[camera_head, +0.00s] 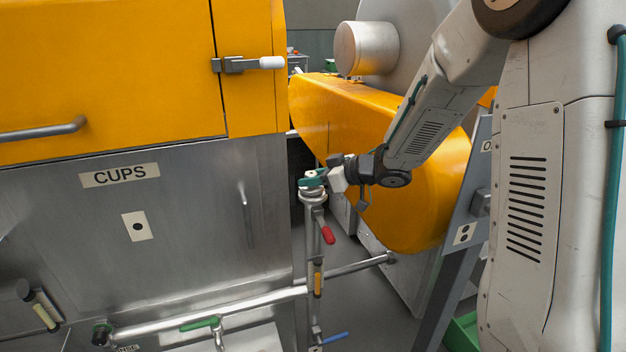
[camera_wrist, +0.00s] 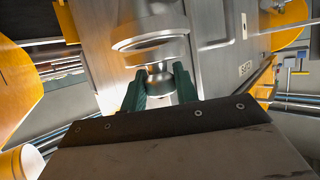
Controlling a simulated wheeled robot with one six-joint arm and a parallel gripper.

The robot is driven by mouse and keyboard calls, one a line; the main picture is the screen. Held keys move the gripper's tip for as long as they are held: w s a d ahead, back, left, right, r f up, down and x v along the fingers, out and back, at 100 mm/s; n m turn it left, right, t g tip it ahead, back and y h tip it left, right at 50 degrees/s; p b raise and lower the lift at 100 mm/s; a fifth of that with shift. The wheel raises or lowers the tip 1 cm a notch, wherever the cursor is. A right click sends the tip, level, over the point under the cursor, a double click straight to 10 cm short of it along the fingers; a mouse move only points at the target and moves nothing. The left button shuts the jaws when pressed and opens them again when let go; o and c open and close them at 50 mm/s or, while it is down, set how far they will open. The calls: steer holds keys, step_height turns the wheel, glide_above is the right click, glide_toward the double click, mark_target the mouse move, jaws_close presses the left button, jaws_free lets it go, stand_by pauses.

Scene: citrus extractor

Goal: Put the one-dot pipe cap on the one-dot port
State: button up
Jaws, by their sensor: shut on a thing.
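My gripper (camera_head: 313,181) has teal fingers and is at the top of an upright metal pipe (camera_head: 314,222) with a flared rim. In the wrist view my gripper (camera_wrist: 158,85) is shut on a small round shiny metal piece, the pipe cap (camera_wrist: 160,78). A wider metal cylinder with a thick rim (camera_wrist: 150,42) shows just beyond the cap. The head view shows the cap only as a small pale patch between the fingers. I cannot tell whether the cap touches the pipe rim. No dot mark is readable on the cap or pipe.
A one-dot plate (camera_head: 137,226) is on the steel panel under the CUPS label (camera_head: 120,175). A two-dot plate (camera_head: 464,234) is on the grey post at right. A red valve handle (camera_head: 328,235) sticks out from the pipe. A yellow housing (camera_head: 375,130) stands close behind my arm.

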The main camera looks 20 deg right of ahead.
steer(key=shift+f, duration=0.3)
steer(key=o, duration=1)
